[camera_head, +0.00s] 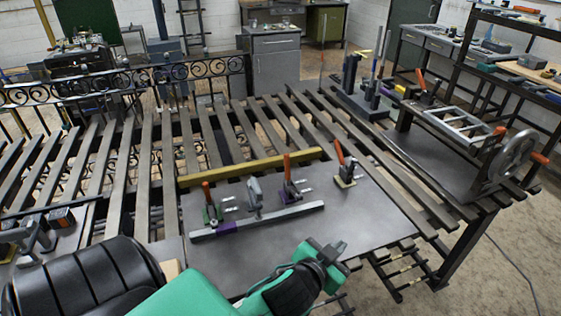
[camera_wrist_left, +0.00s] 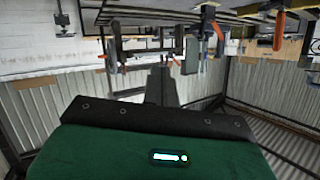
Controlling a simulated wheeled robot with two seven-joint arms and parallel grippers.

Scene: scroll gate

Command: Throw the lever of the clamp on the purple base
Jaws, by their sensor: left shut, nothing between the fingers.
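The clamp on the purple base (camera_head: 291,193) stands on the grey plate (camera_head: 375,215), with its orange lever (camera_head: 287,168) pointing up. A green-based clamp (camera_head: 210,211) stands to its left and a yellow-based clamp (camera_head: 345,178) to its right, both with orange levers raised. My left gripper (camera_head: 335,250) is in front of and below the purple-based clamp in the head view, apart from it. It is shut and empty. In the left wrist view the shut fingers (camera_wrist_left: 162,86) point toward an upside-down scene with orange levers, and I cannot tell which is which. My right gripper is not in view.
A grey bar (camera_head: 285,213) with a purple block lies in front of the clamps, with a grey clamp (camera_head: 254,194) beside it. A yellow bar (camera_head: 250,167) runs behind. A ladder-like frame and handwheel (camera_head: 512,155) stand at right. The plate's right part is clear.

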